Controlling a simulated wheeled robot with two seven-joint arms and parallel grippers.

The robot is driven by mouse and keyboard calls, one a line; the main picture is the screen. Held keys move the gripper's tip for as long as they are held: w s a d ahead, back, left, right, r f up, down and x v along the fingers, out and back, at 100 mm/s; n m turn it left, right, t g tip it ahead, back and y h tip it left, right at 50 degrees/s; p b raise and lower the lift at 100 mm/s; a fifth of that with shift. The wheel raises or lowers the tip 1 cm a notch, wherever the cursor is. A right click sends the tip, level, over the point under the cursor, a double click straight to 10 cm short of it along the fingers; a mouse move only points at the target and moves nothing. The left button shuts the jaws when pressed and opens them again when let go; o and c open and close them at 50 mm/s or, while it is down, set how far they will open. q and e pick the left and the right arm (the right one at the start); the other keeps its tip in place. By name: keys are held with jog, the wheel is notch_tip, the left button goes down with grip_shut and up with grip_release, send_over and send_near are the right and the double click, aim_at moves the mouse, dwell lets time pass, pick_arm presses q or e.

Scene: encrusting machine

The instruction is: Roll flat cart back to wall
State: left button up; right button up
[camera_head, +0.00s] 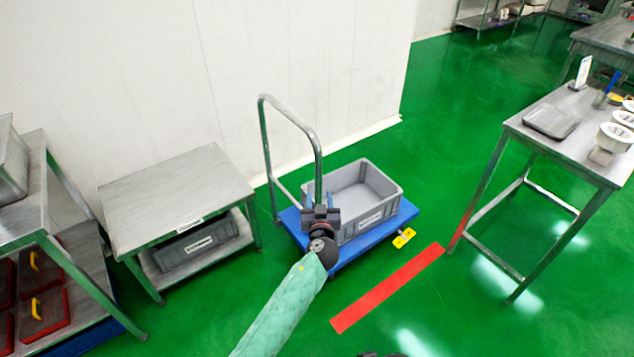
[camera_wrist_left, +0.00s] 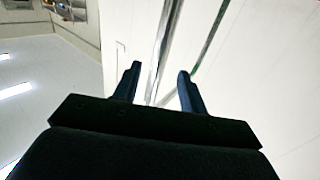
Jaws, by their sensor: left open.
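The flat cart has a blue platform (camera_head: 345,251) and a bent metal tube handle (camera_head: 290,115) standing at its wall side. A grey plastic crate (camera_head: 392,207) sits on the platform. My left gripper (camera_head: 320,198) is open, in front of the handle's near post, and hides part of that post and platform. In the left wrist view the two dark fingers (camera_wrist_left: 158,76) are spread apart. A metal tube (camera_wrist_left: 167,35), seemingly the handle, runs between them; I cannot tell whether they touch it. My right gripper is not clearly seen.
A white wall (camera_head: 300,60) stands behind the cart. A low metal table (camera_head: 180,190) is left of it. A red floor strip (camera_head: 388,288) lies to its front right, and a metal worktable (camera_head: 560,150) stands further right. Green floor is open between cart and worktable.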

aim_at(319, 184)
pick_arm(q)
jog(key=w+p, duration=0.1)
jog(key=w, duration=0.5)
jog(key=shift+w+a+r+p, duration=0.1)
jog(key=shift+a+p, duration=0.05)
jog(key=shift+p, duration=0.2)
jog(key=shift+w, duration=0.65)
pick_arm(e)
jog(key=shift+g+h, duration=0.3)
jog(key=shift+g, duration=0.1)
jog(key=shift+s+d+r, duration=0.3)
jog(key=shift+d+r, duration=0.4)
jog(key=shift+r, duration=0.05)
jog(key=shift+s+d+r, duration=0.25)
jog(key=shift+d+r, duration=0.4)
jog(key=shift+r, duration=0.05)
pick_arm(q)
grip_shut()
pick_arm(e)
jog(key=shift+f, duration=0.1)
